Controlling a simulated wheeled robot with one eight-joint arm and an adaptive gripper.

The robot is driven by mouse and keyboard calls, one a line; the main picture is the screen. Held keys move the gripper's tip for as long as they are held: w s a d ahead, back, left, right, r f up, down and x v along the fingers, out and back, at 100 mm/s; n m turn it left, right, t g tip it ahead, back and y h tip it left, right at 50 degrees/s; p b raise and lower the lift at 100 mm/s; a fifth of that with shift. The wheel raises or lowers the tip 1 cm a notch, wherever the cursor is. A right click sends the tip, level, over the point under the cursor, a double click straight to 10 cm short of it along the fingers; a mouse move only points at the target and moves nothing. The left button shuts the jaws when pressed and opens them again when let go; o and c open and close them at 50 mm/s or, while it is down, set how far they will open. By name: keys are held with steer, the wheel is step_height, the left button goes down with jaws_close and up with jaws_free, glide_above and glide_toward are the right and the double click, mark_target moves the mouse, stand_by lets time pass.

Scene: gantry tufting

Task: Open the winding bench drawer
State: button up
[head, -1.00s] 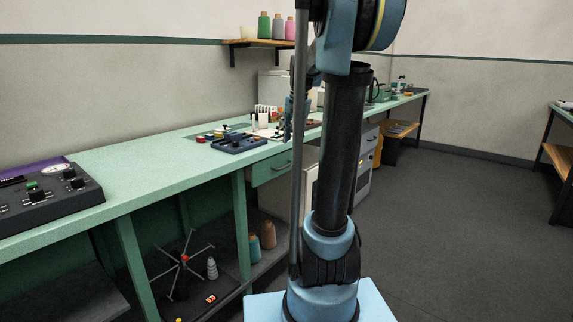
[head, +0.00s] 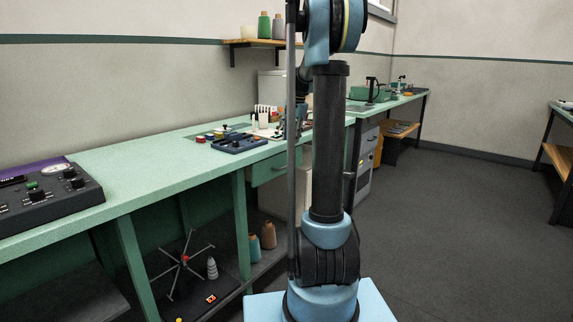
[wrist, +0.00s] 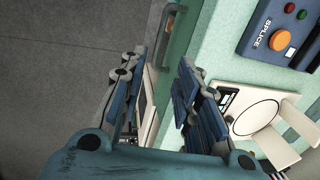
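The winding bench drawer (head: 268,169) is a green front under the mint bench top, left of my arm in the head view. It looks shut, and its right part is hidden behind my arm's pole. In the wrist view a grey-green bar handle (wrist: 181,45) shows beside the bench edge, ahead of my fingers. My gripper (wrist: 158,70) is open, its two blue-and-black fingers spread with nothing held between them. The handle lies beyond the fingertips; I cannot tell the exact distance. In the head view the gripper is mostly hidden among the arm and bench items.
A blue splice box (wrist: 275,35) with an orange button and a white round plate (wrist: 255,117) are on the bench top. A control panel (head: 47,195) stands at the bench's left end. A yarn swift (head: 184,262) sits below. Open floor (head: 450,240) lies to the right.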

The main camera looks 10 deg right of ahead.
mark_target(287, 166)
steer(key=f, duration=0.4)
steer(key=w+a+f, duration=0.1)
steer(key=f, duration=0.7)
steer(key=shift+w+a+f, duration=0.3)
steer(key=shift+f, duration=0.05)
jaws_close()
